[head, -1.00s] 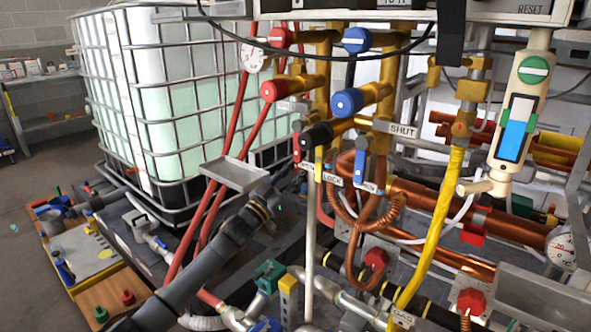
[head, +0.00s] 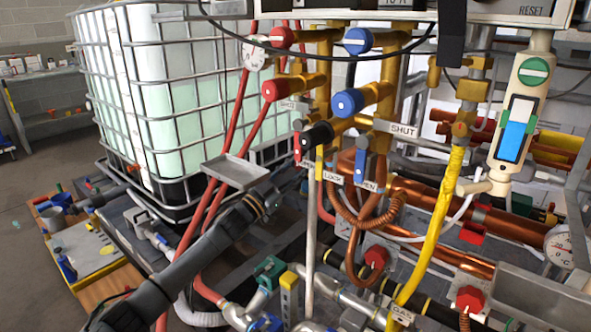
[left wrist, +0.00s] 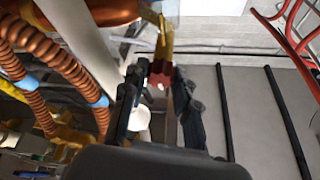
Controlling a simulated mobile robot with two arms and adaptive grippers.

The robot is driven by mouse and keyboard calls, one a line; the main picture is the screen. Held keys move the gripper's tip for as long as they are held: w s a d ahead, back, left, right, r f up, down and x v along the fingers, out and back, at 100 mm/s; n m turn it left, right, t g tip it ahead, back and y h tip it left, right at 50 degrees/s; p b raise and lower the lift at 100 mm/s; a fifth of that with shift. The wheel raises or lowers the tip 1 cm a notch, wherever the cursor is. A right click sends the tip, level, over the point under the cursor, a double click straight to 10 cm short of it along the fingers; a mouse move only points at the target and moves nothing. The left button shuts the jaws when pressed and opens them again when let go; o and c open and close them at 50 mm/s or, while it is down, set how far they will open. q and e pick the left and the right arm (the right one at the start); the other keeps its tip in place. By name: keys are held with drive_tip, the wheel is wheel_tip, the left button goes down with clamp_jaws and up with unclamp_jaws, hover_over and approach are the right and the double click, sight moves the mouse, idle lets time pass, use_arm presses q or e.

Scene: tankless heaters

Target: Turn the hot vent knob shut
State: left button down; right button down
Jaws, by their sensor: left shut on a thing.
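In the left wrist view a small red lobed knob (left wrist: 159,77) on a yellow brass stem (left wrist: 165,40) sits between the dark fingers of my left gripper (left wrist: 160,85). The gripper is shut on this knob, which I take to be the hot vent knob. In the head view my left arm reaches up from the lower left, and its gripper (head: 284,184) is partly hidden behind the pipework, just below a red handle (head: 297,148). I cannot tell the knob's turn position. My right gripper is not in view.
Blue knobs (head: 347,102), a black knob (head: 317,134) and brass pipes crowd above the gripper. A blue lever (head: 361,164), copper coils and a yellow hose (head: 440,230) are to the right. A caged white tank (head: 160,100) and a small grey tray (head: 234,172) are at the left.

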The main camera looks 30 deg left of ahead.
use_arm(q)
drive_tip(key=c, duration=1)
unclamp_jaws()
drive_tip(key=shift+s+f, duration=0.25)
drive_tip(key=shift+s, duration=0.1)
drive_tip(key=shift+v, duration=3.55)
drive_tip(key=shift+a, duration=0.1)
